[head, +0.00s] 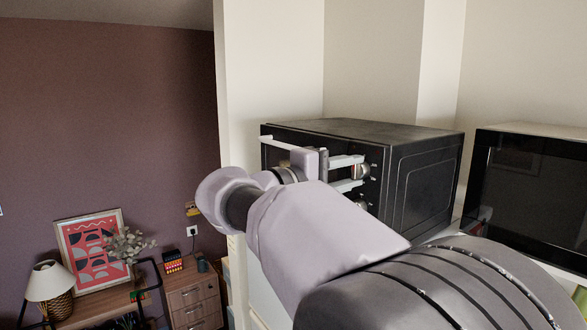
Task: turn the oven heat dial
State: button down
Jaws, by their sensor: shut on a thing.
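The black countertop oven (420,180) stands on a white surface, its front turned toward the left. A silver round dial (361,172) is on its front panel. My gripper (361,171) reaches it from the left, with one pale finger above the dial and one below. The fingers are shut on this dial. A second dial (362,205) shows just below, partly hidden by my arm. Markings on the dials are too small to read, and much of the oven front is hidden behind my gripper and arm.
A pale door handle (281,142) runs along the oven's front near my gripper. A black microwave (530,185) stands to the right. A white wall panel (270,70) rises behind. At lower left are a wooden drawer unit (194,298), a lamp (48,282) and a framed picture (92,250).

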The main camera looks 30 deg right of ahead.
dwell(0.4)
jog(key=c, duration=1.1)
grip_release()
jog(key=shift+o, duration=0.2)
jog(key=s+a+b, duration=0.1)
jog(key=a+b, duration=0.1)
jog(key=a, duration=1.5)
jog(key=shift+s+a, duration=0.15)
jog(key=shift+a, duration=0.05)
